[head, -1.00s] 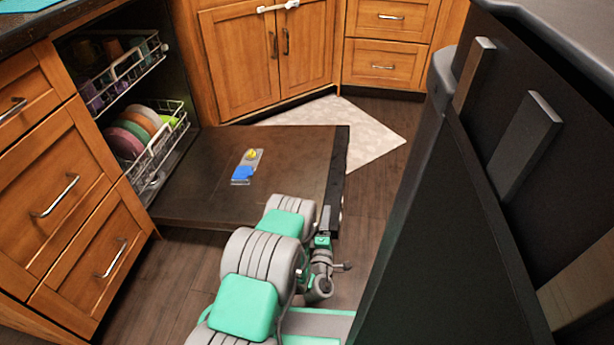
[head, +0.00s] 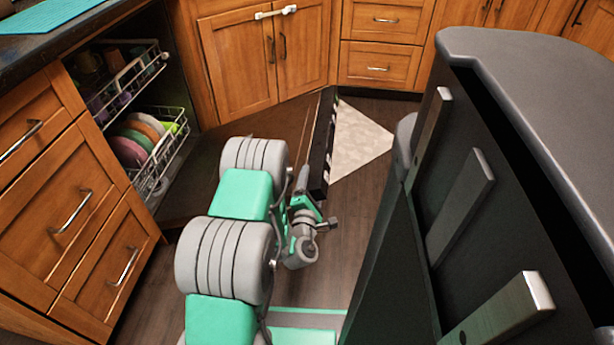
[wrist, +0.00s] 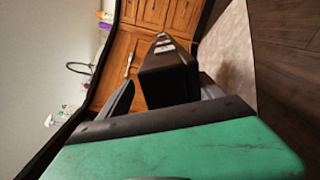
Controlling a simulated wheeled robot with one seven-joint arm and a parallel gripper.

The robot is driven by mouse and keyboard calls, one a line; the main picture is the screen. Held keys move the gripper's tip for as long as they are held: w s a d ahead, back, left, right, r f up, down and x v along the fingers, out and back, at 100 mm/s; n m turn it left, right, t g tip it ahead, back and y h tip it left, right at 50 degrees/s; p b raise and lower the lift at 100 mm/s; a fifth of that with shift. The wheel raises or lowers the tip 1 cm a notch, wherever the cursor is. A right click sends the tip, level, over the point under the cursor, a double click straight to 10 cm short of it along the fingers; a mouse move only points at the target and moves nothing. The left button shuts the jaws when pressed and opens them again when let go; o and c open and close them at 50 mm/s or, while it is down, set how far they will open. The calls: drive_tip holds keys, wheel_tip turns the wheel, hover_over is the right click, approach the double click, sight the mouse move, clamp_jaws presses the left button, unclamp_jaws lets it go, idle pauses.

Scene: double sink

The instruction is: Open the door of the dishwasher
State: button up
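The dishwasher door (head: 285,125) is a dark panel, hinged low at the left below the racks. It is partly open, with its free edge tilted up. The black free edge (head: 321,150) carries small white marks. My gripper (head: 302,185) is at the near end of that edge. In the wrist view, the door's dark edge (wrist: 166,78) lies between my gripper's fingers (wrist: 165,95), which stand wide apart. I cannot tell whether both fingers touch it.
The dishwasher racks (head: 150,145) hold plates and cups at the left. A dark island (head: 520,150) with bar handles stands close on the right. A pale rug (head: 358,145) lies beyond the door. Wooden drawers (head: 85,215) are at the left.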

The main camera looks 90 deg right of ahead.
sight(308, 187)
drive_tip(key=shift+w+r, duration=0.4)
drive_tip(key=shift+r, duration=0.35)
drive_tip(key=shift+a+f+b, duration=0.15)
drive_tip(key=shift+a+b, duration=0.1)
drive_tip(key=shift+b, duration=0.15)
drive_tip(key=a+b, duration=0.2)
drive_tip(key=b, duration=0.1)
drive_tip(key=shift+w+a+f, duration=0.1)
drive_tip(key=shift+a, duration=0.1)
drive_tip(key=a+b, duration=0.3)
drive_tip(key=a, duration=0.3)
drive_tip(key=shift+w+r+b, duration=0.2)
drive_tip(key=shift+w+b, duration=0.1)
drive_tip(key=shift+c, duration=0.4)
